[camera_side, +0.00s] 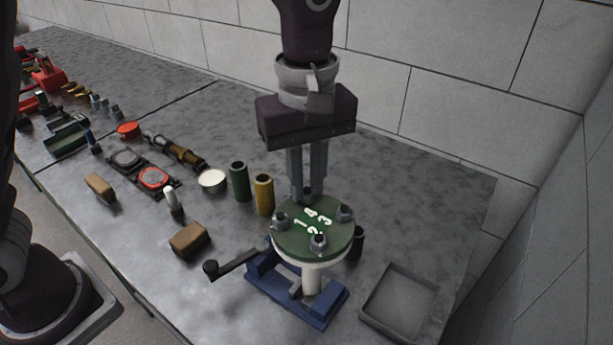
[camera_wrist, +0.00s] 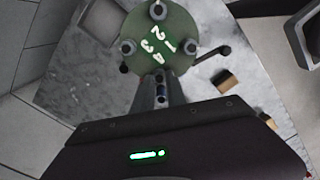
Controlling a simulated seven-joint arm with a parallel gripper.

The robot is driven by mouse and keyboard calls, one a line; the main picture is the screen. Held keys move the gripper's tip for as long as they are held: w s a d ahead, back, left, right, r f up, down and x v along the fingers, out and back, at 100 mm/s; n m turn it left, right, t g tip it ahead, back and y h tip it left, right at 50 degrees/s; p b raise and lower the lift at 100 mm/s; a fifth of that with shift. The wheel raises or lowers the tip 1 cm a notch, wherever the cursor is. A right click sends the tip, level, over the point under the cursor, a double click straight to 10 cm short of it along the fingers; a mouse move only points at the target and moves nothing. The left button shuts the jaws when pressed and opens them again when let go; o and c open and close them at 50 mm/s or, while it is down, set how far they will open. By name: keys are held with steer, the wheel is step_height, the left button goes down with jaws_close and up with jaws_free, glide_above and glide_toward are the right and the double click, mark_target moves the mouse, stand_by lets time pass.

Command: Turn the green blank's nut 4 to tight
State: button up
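The green blank (camera_side: 300,244) is a round disc lying flat on a pale post, held in a blue vise (camera_side: 312,315). White numbers 1 to 4 mark its top, and grey nuts on studs stand near its rim. It also shows in the wrist view (camera_wrist: 178,22). Nut 4 (camera_side: 307,193) is at the back rim in the side view, mostly hidden by my fingers. My gripper (camera_side: 307,197) points straight down with its fingertips at this nut. The fingers are close together with a narrow gap. I cannot tell whether they touch or grip the nut.
A vise handle with a dark knob (camera_side: 211,268) sticks out to the left. Green (camera_side: 239,182) and yellow (camera_side: 263,195) cylinders stand close behind at left. A brown block (camera_side: 189,239) lies left, and a shallow grey tray (camera_side: 433,290) lies right. The table's back right is clear.

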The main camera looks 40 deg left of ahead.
jaws_close()
steer(key=m, duration=0.6)
steer(key=shift+w+d+m, duration=0.1)
steer(key=shift+m, duration=0.3)
steer(key=m, duration=0.6)
steer(key=shift+d, duration=0.1)
steer(key=m, duration=0.6)
steer(key=shift+d+m, duration=0.1)
steer(key=shift+m, duration=0.2)
steer(key=m, duration=0.5)
steer(key=shift+m, duration=0.4)
steer(key=shift+d+m, duration=0.1)
steer(key=shift+m, duration=0.2)
steer(key=o, duration=0.8)
jaws_free()
